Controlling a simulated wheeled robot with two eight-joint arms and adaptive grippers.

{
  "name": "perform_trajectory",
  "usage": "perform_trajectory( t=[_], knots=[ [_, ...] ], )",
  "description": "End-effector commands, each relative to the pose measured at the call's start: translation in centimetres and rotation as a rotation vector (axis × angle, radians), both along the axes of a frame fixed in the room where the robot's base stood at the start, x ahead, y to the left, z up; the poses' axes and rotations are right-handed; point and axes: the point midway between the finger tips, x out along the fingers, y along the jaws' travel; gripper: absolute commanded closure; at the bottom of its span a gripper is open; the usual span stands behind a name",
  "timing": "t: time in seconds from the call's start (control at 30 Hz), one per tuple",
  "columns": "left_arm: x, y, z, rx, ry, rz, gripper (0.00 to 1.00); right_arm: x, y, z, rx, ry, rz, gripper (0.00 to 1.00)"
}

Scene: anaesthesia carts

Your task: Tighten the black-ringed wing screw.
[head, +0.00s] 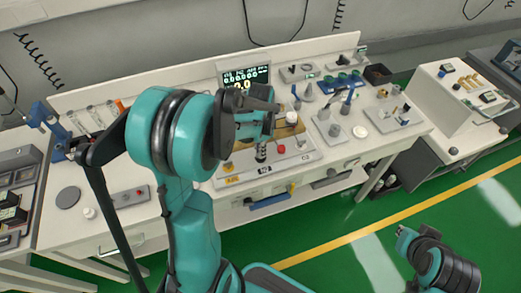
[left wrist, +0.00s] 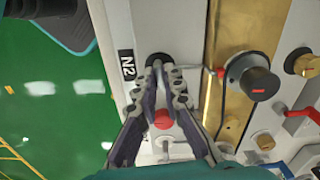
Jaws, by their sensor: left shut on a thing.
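In the left wrist view my left gripper (left wrist: 160,72) has its two fingers closed together at the tips, over a small dark round part (left wrist: 158,58) beside the N2 label (left wrist: 127,65). This part seems to be the black-ringed wing screw; the fingertips hide most of it, so its wings and their angle cannot be told. In the head view my left gripper (head: 261,152) reaches down to the front of the central white machine (head: 285,165), and the screw cannot be made out there. My right gripper (head: 404,236) is over the green floor at lower right, its jaws unclear.
A red knob (left wrist: 163,118) shows between my left fingers. A black knob with a red mark (left wrist: 258,83) stands close by on a brass plate (left wrist: 232,40). A lit display (head: 245,77) stands behind. The floor in front of the bench is clear.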

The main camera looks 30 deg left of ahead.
Motion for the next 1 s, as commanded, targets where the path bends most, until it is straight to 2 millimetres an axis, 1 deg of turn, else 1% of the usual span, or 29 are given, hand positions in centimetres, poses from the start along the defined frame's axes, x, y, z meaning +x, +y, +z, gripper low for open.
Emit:
perform_trajectory(
  t=[0.2, 0.57, 0.6, 0.67, 0.7, 1.0],
  knots=[
    [0.01, 0.0, 0.01, 0.0, 0.0, -0.033, 1.0, 0.0, 0.0, 0.0, 0.0, 0.0, 0.0, 1.0],
    [0.02, 0.01, 0.01, 0.0, 0.0, -0.036, 1.0, 0.0, 0.0, 0.0, 0.0, 0.0, 0.0, 1.0],
    [0.02, 0.01, 0.01, 0.0, 0.0, -0.036, 0.89, 0.0, 0.0, 0.0, 0.0, 0.0, 0.0, 1.0],
    [0.02, 0.01, 0.01, 0.0, 0.0, -0.036, 0.73, 0.0, 0.0, 0.0, 0.0, 0.0, 0.0, 1.0],
    [0.02, 0.01, 0.01, 0.0, 0.0, -0.036, 0.71, 0.0, 0.0, 0.0, 0.0, 0.0, 0.0, 1.0],
    [0.01, 0.01, 0.16, 0.0, 0.0, -0.036, 0.71, 0.0, 0.0, 0.0, 0.0, 0.0, 0.0, 1.0]
  ],
)
